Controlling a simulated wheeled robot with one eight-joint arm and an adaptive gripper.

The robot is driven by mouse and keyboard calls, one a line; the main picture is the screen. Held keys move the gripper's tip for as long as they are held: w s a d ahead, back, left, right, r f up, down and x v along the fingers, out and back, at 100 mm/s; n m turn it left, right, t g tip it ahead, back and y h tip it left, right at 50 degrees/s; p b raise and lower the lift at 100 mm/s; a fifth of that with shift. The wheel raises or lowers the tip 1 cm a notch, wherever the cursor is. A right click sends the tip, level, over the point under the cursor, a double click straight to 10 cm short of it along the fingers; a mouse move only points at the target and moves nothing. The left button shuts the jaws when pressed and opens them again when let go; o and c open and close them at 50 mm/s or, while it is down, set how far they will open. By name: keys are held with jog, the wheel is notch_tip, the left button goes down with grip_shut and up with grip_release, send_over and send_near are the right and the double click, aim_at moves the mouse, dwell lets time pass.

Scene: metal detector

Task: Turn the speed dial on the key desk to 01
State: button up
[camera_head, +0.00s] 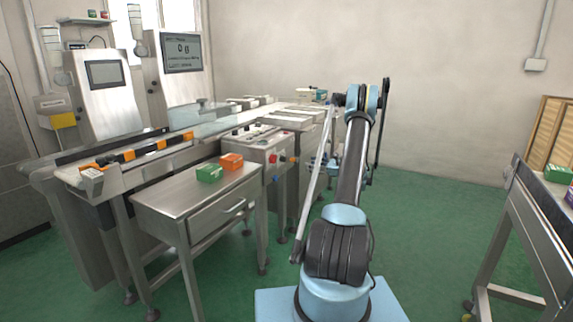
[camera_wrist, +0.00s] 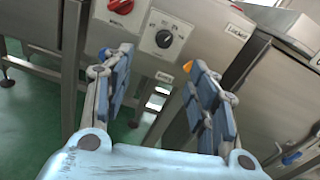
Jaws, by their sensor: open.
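The speed dial (camera_wrist: 164,39) is a round black knob on a white plate on the front of the key desk (camera_wrist: 207,45). In the wrist view it shows ahead of my gripper (camera_wrist: 146,60), just above and between the fingertips. My gripper is open, with its blue-grey fingers spread apart and nothing between them. A gap seems to remain between the fingers and the dial. The dial's setting is too small to read. In the head view the key desk (camera_head: 258,155) stands left of my arm, and my gripper is mostly hidden behind the arm.
A red switch (camera_wrist: 121,6) sits left of the dial. A steel table (camera_head: 165,197) with green (camera_head: 209,173) and orange (camera_head: 231,161) boxes stands in front of the conveyor (camera_head: 150,160). Another table (camera_head: 535,235) is at the right. Green floor is free between it and my arm.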

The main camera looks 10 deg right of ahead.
jog(key=d+f, duration=0.1)
send_near(285, 160)
jog(key=shift+m+t, duration=0.3)
jog(key=x, duration=0.9)
jog(key=shift+w+a+f, duration=0.1)
jog(key=shift+a+f, duration=0.1)
jog(key=shift+f, duration=0.05)
jog(key=c, duration=1.1)
jog(key=shift+o, duration=0.2)
jog(key=shift+d, duration=0.15)
